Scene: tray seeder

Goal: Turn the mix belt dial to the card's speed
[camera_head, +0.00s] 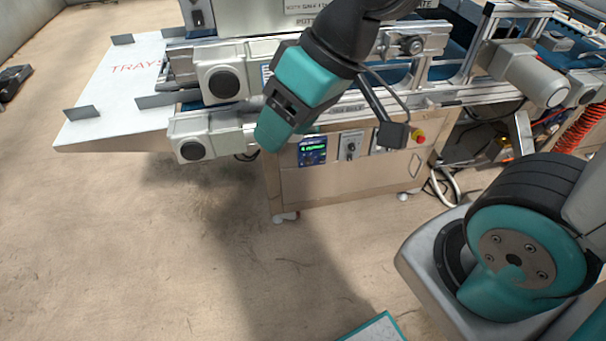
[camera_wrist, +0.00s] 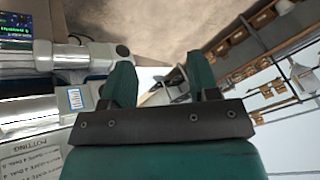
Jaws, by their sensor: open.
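My gripper (camera_wrist: 161,78) is open in the wrist view, with nothing between its two teal fingers. In the head view my arm's teal end hangs in front of the seeder, left of its control panel (camera_head: 330,184); I cannot make out the fingertips there. The panel carries a lit screen (camera_head: 312,151) with green text and, to its right, a grey plate (camera_head: 351,145) with a small dark knob. Another plate farther right is partly hidden by a black block. The dial markings are too small to read, and I cannot pick out the speed card.
A red stop button (camera_head: 419,138) on yellow sits at the panel's right. Conveyor ends with round black caps (camera_head: 224,84) jut out at left, beside a white tray table (camera_head: 110,95). A grey motor (camera_head: 530,75) sticks out at right.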

